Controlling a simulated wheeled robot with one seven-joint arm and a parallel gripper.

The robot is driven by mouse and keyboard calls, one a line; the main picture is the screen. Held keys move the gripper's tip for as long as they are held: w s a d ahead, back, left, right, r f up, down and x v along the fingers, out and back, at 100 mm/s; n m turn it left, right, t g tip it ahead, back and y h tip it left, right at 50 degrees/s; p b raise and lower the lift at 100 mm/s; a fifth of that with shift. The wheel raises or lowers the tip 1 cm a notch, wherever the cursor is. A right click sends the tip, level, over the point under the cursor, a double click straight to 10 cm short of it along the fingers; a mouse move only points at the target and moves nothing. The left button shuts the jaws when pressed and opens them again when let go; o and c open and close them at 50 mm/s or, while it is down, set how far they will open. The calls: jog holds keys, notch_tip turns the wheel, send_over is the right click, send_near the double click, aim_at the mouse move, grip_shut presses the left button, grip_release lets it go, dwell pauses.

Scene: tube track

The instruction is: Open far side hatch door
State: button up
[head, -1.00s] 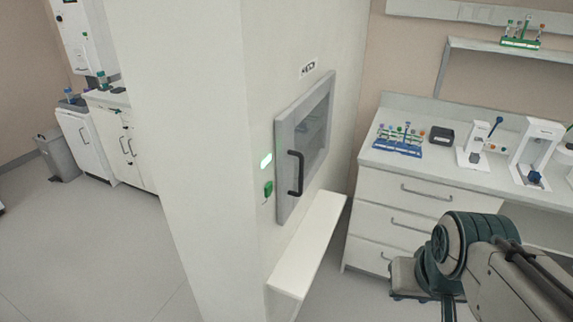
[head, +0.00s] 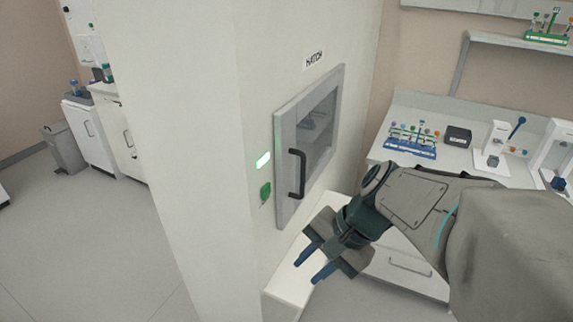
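The hatch door (head: 317,121) is a grey-framed glass panel set in the white wall, under a sign reading HATCH. It looks shut. Its black vertical handle (head: 301,174) is on the door's left side. My gripper (head: 309,266) is below the door and over the white ledge, with its two blue-tipped fingers spread apart and pointing down-left. Nothing is between the fingers, and they are apart from the handle. My gripper and wrist hide part of the ledge.
The white ledge (head: 284,283) juts out beneath the door. A bench (head: 465,160) on the right holds a blue tube rack (head: 410,148). Open floor lies left of the wall.

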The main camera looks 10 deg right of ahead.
jog(key=w+d+r+m+t+y+b, duration=0.1)
jog(key=w+d+m+t+y+b, duration=0.45)
jog(key=w+d+m+t, duration=0.95)
jog(key=m+g+p, duration=0.3)
send_over(302, 197)
jog(key=shift+w+d+r+y, duration=0.1)
jog(key=shift+w+r+y, duration=0.05)
jog(key=shift+w+y, duration=0.25)
grip_shut()
